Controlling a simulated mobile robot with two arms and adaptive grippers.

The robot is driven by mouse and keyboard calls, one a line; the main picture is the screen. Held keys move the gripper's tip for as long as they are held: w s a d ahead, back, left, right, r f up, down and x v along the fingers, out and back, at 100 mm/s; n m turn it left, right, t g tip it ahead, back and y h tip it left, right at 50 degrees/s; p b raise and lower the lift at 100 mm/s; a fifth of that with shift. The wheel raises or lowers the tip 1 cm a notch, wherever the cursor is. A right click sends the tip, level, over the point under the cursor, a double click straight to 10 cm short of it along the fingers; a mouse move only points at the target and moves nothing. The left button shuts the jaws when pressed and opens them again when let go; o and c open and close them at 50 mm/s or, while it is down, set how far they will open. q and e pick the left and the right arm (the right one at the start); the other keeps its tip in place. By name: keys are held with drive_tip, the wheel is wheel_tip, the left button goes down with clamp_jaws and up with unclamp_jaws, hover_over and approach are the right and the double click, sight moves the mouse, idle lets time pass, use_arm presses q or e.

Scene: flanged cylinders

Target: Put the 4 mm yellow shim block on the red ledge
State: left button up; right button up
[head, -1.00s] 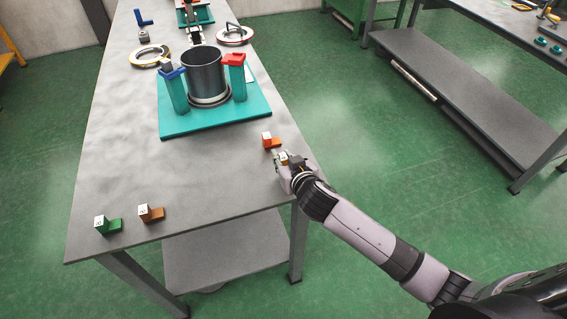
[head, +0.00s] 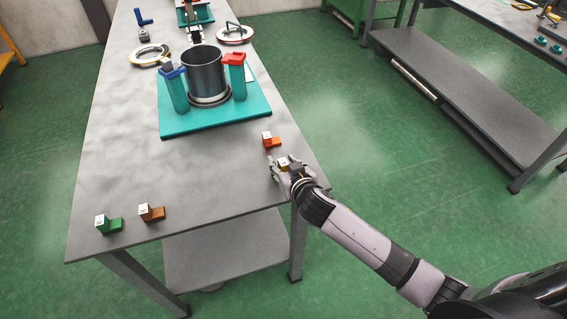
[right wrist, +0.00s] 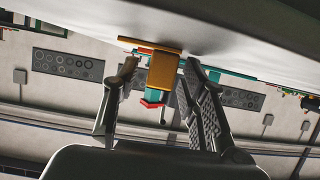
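The yellow shim block (head: 283,161) stands on the table near its right edge, partly hidden by my right gripper (head: 284,166). In the right wrist view, which is upside down, the yellow block (right wrist: 165,70) is between the fingers of my right gripper (right wrist: 158,72). The fingers are open, with a clear gap on the block's left side. The red ledge (head: 233,59) tops the right teal post beside the dark cylinder (head: 205,72). My left gripper is not in view.
An orange-red block (head: 271,140) stands just beyond my right gripper. Green (head: 110,225) and brown (head: 152,213) blocks stand at the table's front left. A blue ledge (head: 171,72) tops the left post on the teal plate (head: 250,112). The table's middle is clear.

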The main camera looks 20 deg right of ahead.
drive_tip(key=shift+f, duration=0.1)
drive_tip(key=b+v, duration=0.3)
drive_tip(key=v, duration=1.4)
drive_tip(key=shift+s+d, duration=0.15)
drive_tip(key=shift+s, duration=0.15)
drive_tip(key=shift+f, duration=0.15)
